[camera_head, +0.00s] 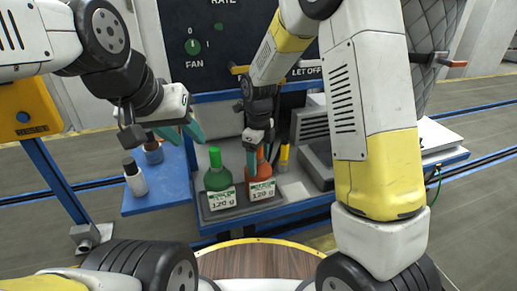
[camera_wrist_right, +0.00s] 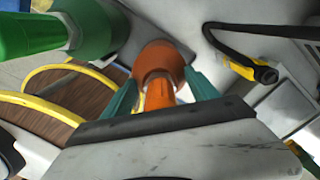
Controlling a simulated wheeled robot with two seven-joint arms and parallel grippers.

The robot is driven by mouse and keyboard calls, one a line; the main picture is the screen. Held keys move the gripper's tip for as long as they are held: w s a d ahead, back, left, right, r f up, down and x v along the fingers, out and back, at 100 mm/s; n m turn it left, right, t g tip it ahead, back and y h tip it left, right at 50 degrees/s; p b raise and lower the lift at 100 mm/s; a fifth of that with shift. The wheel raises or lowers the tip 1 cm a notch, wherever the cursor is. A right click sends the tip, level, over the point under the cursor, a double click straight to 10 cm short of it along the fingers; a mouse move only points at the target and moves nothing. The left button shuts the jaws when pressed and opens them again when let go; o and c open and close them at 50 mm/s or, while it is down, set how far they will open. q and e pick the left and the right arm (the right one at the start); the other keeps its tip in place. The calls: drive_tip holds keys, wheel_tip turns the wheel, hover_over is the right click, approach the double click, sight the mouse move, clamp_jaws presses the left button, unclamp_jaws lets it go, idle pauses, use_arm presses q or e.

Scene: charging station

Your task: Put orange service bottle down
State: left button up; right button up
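The orange service bottle (camera_head: 262,183) stands upright at the right side of a dark tray (camera_head: 238,207), beside the green bottle (camera_head: 218,174). Both bottles carry white labels reading 120 g. My right gripper (camera_head: 254,156) is at the orange bottle's neck from above. In the right wrist view the orange bottle (camera_wrist_right: 158,75) has its neck between the two teal fingers (camera_wrist_right: 160,97), which lie close against it. The green bottle (camera_wrist_right: 60,32) shows at the upper left there. My left gripper (camera_head: 190,132) is empty, left of the green bottle; its finger gap is unclear.
A blue side table (camera_head: 165,190) at the left holds a white bottle with a dark cap (camera_head: 135,178) and a dark bottle (camera_head: 153,148). A yellow object (camera_head: 284,156) stands right of the orange bottle. A grey machine (camera_head: 311,126) is behind. A round wooden top (camera_head: 258,262) is in front.

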drive_tip(key=shift+r, duration=0.1)
wheel_tip(320, 180, up, 12)
drive_tip(key=shift+f, duration=0.1)
drive_tip(key=s+d+r+n+t, duration=0.2)
drive_tip(key=s+d+r+n, duration=0.1)
drive_tip(key=s+n, duration=0.3)
drive_tip(key=s+d+r+n+t+y, duration=0.1)
drive_tip(key=s+d+r+n+t, duration=0.1)
drive_tip(key=s+d+n, duration=0.4)
drive_tip(key=s+d+r+n+t+y, duration=0.1)
drive_tip(key=s+d+r+n+t, duration=0.1)
drive_tip(key=s+d+r+n, duration=0.2)
drive_tip(key=s+d+n, duration=0.1)
drive_tip(key=s+n, duration=0.2)
drive_tip(key=n, duration=0.5)
drive_tip(key=shift+s+r, duration=0.3)
drive_tip(key=shift+r, duration=0.1)
